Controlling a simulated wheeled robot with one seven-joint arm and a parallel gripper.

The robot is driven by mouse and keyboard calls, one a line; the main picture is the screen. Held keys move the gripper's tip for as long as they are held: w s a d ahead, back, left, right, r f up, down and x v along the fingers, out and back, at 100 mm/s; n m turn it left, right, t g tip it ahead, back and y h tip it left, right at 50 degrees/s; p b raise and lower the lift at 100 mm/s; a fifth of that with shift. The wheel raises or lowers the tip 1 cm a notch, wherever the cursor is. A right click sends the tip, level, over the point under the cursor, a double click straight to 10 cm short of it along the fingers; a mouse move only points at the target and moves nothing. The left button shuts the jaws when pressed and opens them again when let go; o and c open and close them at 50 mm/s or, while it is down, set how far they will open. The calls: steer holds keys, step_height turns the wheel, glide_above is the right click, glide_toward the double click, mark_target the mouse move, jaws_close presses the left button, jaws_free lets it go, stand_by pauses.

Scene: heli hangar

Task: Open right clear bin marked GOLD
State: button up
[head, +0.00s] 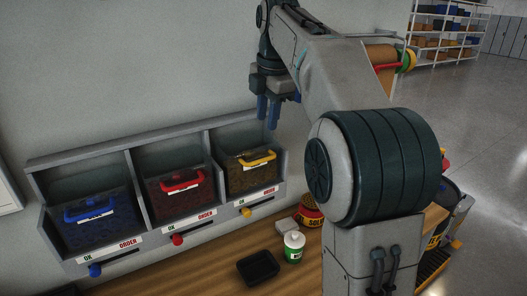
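The right bin (250,172) is a clear-fronted compartment with a yellow handle (257,159), in the rightmost slot of the grey three-slot rack (135,160). Its contents look brownish-gold. A white label sits by the handle, but its text is too small to read. Its front looks closed. My gripper (268,112) hangs above and slightly right of this bin, blue fingers pointing down. The two fingers are apart with a gap between them and nothing visible in it. My arm does not cover the bin.
Bins with blue (90,209) and red (180,182) handles stand to the left. Colored knobs and OK/ORDER strips run below. A black tray (258,268), a white-and-green bottle (293,247) and a red-yellow container (309,212) are on the wooden bench (190,280).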

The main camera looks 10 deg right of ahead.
mark_target(263, 159)
steer(key=f, duration=0.3)
steer(key=w+f, duration=0.1)
steer(key=f, duration=0.3)
steer(key=w+f, duration=0.1)
steer(key=f, duration=0.3)
steer(key=shift+a, duration=0.3)
steer(key=shift+c, duration=0.3)
jaws_close()
steer(key=shift+d, duration=0.1)
steer(key=shift+s+f, duration=0.1)
